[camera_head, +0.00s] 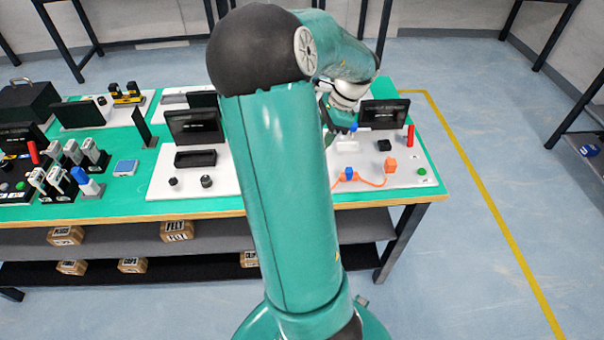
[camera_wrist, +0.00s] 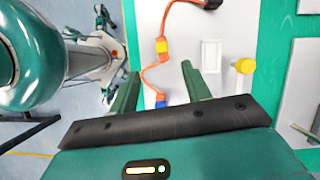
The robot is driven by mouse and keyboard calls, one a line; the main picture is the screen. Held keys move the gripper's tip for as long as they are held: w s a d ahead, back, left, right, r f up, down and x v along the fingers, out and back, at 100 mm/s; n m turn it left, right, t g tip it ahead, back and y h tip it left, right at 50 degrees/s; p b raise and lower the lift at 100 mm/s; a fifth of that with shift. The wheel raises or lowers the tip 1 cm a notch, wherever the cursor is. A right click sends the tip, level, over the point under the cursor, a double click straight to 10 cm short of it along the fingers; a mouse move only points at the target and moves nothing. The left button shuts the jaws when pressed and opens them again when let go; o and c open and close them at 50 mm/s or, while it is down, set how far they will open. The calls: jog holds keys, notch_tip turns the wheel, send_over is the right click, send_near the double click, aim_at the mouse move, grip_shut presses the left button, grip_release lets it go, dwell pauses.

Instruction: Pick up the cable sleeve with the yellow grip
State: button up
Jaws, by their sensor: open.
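In the wrist view an orange cable (camera_wrist: 150,72) runs over a white board, between and beyond the fingers. A sleeve with a yellow part (camera_wrist: 161,45) sits on it, just past the fingertips. A blue-ended connector (camera_wrist: 159,101) lies lower, between the fingers. My gripper (camera_wrist: 160,70) is open and empty, with one finger on each side of the cable. In the head view the cable (camera_head: 370,182) lies at the board's front, with a blue connector (camera_head: 349,173) and an orange piece (camera_head: 391,165). My arm hides most of my gripper there.
A yellow-topped round peg (camera_wrist: 245,66) and a white block (camera_wrist: 210,56) stand right of the fingers. In the head view a black screen (camera_head: 384,113), a red cylinder (camera_head: 410,136) and a green button (camera_head: 422,171) share the board. Other devices crowd the table's left.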

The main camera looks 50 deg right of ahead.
jog(key=x, duration=1.3)
jog(key=shift+s+d+f, duration=0.1)
jog(key=shift+d+f, duration=0.2)
jog(key=shift+f, duration=0.25)
grip_shut()
